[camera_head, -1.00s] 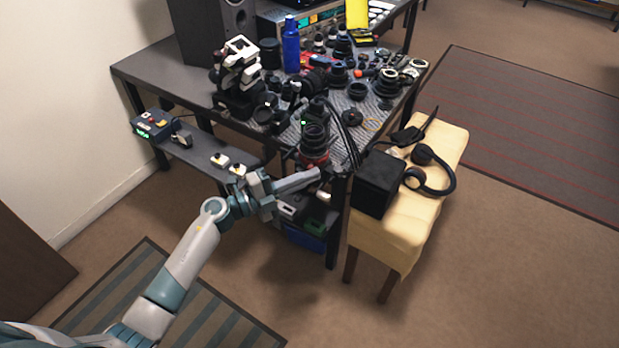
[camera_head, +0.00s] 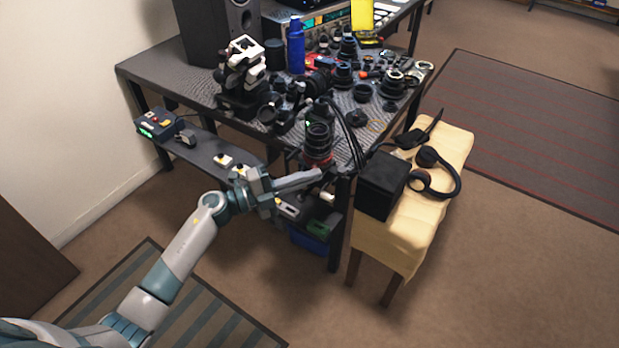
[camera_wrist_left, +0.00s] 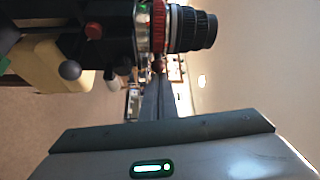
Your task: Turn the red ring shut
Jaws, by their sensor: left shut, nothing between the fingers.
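The red ring (camera_head: 317,161) sits low around an upright black lens (camera_head: 319,136) at the near corner of the workbench. My left gripper (camera_head: 318,173) is shut and empty, its fingertips just below the ring in the head view. In the left wrist view the red ring (camera_wrist_left: 158,27) lies between a silver ribbed band and the black lens barrel (camera_wrist_left: 192,29), and the shut fingertips (camera_wrist_left: 158,75) are close to it. I cannot tell whether they touch it. My right gripper is not in view.
The workbench (camera_head: 160,67) is crowded with lenses, a blue bottle (camera_head: 296,46) and a speaker (camera_head: 215,30). A yellow-covered bench (camera_head: 410,235) with a black box (camera_head: 380,185) and headphones (camera_head: 440,175) stands to the right. Cables hang beside the lens.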

